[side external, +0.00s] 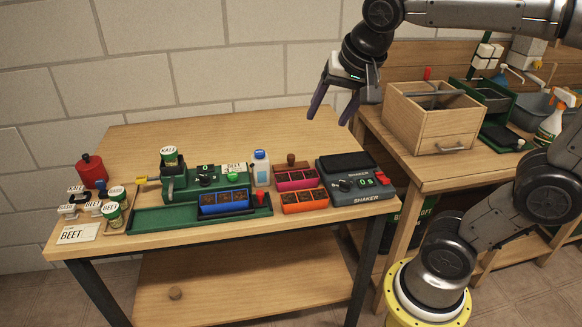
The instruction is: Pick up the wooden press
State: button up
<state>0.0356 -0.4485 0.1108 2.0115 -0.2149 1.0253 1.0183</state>
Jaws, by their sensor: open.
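A small dark-brown wooden piece with a knob-like top, which looks like the wooden press (291,160), stands upright on the table behind a pink seedling tray (297,180). The tray hides its lower part. My gripper (328,119) is open and empty, with its dark fingers pointing down. It hangs in the air above the back right of the table, up and to the right of the press in the picture and apart from it.
Orange (304,202) and blue (224,203) trays are in front. A green seeder machine (180,186) stands further left. The table's back area (225,130) is clear.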

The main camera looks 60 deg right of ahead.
jog(key=w+d+m+g+h, duration=0.1)
jog(key=w+d+m, duration=0.3)
jog(key=w, duration=0.4)
jog(key=m+g+h, duration=0.1)
jog(key=m+g, duration=0.2)
jog(key=g, duration=0.1)
send_over(291, 156)
jog(key=a, duration=0.3)
jog(key=f, duration=2.1)
jog(key=shift+s+d+f, duration=0.15)
jog(key=shift+s+f, duration=0.1)
jog(key=shift+f, duration=0.1)
jog(key=shift+w+d+x, duration=0.15)
jog(key=shift+x, duration=1.4)
jog(key=shift+w+d+x, duration=0.15)
jog(key=shift+d+x, duration=0.05)
jog(key=shift+x, duration=1.35)
jog(key=shift+r, duration=0.15)
grip_shut()
